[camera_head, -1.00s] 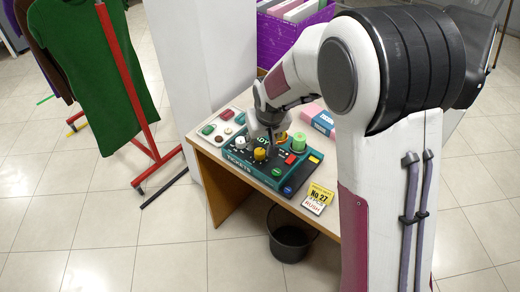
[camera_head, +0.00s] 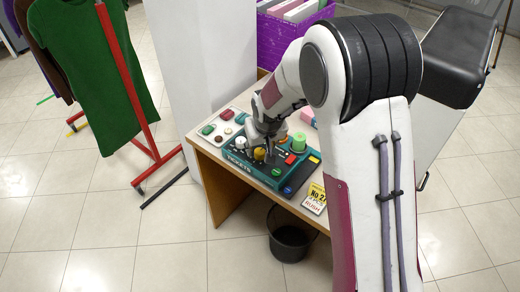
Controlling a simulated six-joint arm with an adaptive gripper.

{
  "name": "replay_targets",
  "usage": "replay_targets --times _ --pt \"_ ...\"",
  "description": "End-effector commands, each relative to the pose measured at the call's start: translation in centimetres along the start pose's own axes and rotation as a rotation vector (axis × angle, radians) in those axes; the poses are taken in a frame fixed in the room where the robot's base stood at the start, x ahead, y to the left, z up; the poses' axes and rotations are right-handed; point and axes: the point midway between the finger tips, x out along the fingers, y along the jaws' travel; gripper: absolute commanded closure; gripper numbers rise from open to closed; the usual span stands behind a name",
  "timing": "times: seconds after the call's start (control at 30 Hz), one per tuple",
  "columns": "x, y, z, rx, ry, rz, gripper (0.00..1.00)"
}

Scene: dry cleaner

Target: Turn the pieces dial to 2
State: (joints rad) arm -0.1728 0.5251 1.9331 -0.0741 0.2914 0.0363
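A teal ticket machine (camera_head: 226,165) marked "TICKETS" sits on the wooden desk. On it are a white knob (camera_head: 240,143), a yellow knob (camera_head: 259,154), and a taller pale green knob (camera_head: 299,142). The labels are too small to read, so I cannot tell which is the pieces dial or where it points. My gripper (camera_head: 269,149) points down over the middle of the machine, just right of the yellow knob. Its fingers are small and dark; I cannot tell whether they are open or touching a knob. It partly hides the display.
The machine also bears a red button (camera_head: 291,158), a green button (camera_head: 277,171) and a blue button (camera_head: 288,190). A button box (camera_head: 207,141) stands behind left. A yellow "No. 27" ticket (camera_head: 316,193) lies at right. A black bin (camera_head: 290,238) stands below. A red garment rack (camera_head: 125,80) is left.

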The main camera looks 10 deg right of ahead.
Motion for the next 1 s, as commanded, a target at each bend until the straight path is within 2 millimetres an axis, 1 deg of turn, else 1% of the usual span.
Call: replay_targets --times 0.03,0.1,0.3,0.47,0.73,0.77,0.8,0.87,0.9,1.0 --pt "0.6 0.0 0.1 0.0 -0.002 0.0 0.6" --pt "1.2 0.0 0.0 0.0 0.0 0.0 0.6" --pt "2.4 0.0 0.0 -0.001 0.0 0.0 0.6" --pt "2.8 0.0 0.0 -0.001 0.001 0.0 0.6" --pt "2.8 0.0 0.0 -0.001 0.001 0.0 0.6" --pt "2.8 0.0 0.0 -0.001 0.001 0.0 0.63" --pt "2.8 0.0 0.0 -0.001 0.001 0.0 0.73" --pt "2.8 0.0 0.0 -0.001 0.001 0.0 0.89" --pt "2.8 0.0 0.0 -0.001 0.001 0.0 0.98" --pt "2.8 0.0 0.0 -0.001 0.001 0.0 0.98"
